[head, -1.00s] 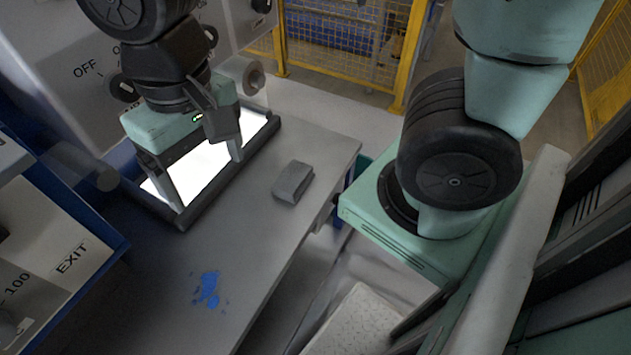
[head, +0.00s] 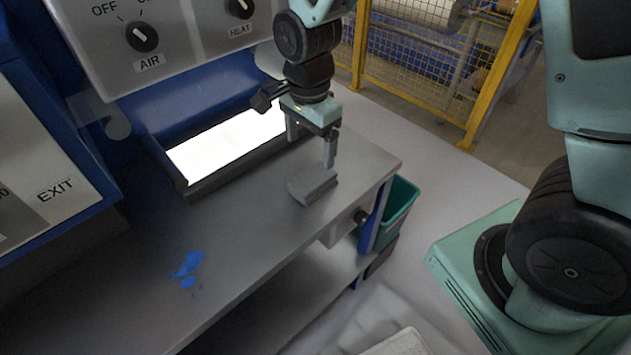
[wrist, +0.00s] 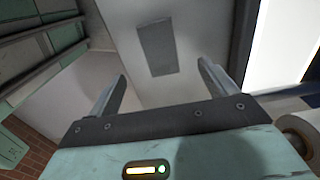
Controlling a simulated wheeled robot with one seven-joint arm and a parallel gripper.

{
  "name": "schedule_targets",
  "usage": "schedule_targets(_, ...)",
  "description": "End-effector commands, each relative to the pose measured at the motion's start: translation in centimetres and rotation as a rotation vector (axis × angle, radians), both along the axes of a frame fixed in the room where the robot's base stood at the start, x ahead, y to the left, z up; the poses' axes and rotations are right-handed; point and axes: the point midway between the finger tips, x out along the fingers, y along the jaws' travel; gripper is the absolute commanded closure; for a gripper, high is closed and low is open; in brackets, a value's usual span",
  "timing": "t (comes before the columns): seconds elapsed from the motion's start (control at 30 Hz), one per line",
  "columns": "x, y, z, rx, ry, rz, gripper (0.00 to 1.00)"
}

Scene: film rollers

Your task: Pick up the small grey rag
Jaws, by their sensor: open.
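The small grey rag (head: 312,186) is a folded grey block lying on the grey bench top near its right edge. In the wrist view the rag (wrist: 157,48) shows as a dark grey rectangle beyond the fingertips and between their lines. My gripper (head: 311,152) is open and empty, with its fingers pointing down above and slightly behind the rag. In the wrist view my gripper (wrist: 163,88) has its two fingers wide apart, with a gap between them and the rag.
A lit white panel (head: 225,142) with a dark frame lies behind the bench top (head: 240,235). Blue smears (head: 187,267) mark the bench at front left. A green bin (head: 398,212) stands beyond the bench's right edge. A control panel (head: 150,75) with knobs rises behind.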

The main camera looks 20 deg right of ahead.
Motion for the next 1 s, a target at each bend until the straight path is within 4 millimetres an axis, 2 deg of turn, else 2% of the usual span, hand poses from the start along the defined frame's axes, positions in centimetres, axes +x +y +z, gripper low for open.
schedule_targets(0.03, -0.1, -0.1, -1.2, -0.002, 0.006, 0.0, 0.15)
schedule_targets(0.2, -0.1, -0.1, -4.0, -0.001, 0.004, 0.0, 0.15)
schedule_targets(0.47, -0.1, -0.2, -5.8, 0.001, 0.001, 0.001, 0.15)
schedule_targets(0.8, -0.1, -0.6, -10.0, 0.001, 0.001, 0.0, 0.15)
schedule_targets(1.0, -0.1, -0.6, -10.4, 0.001, -0.001, 0.001, 0.15)
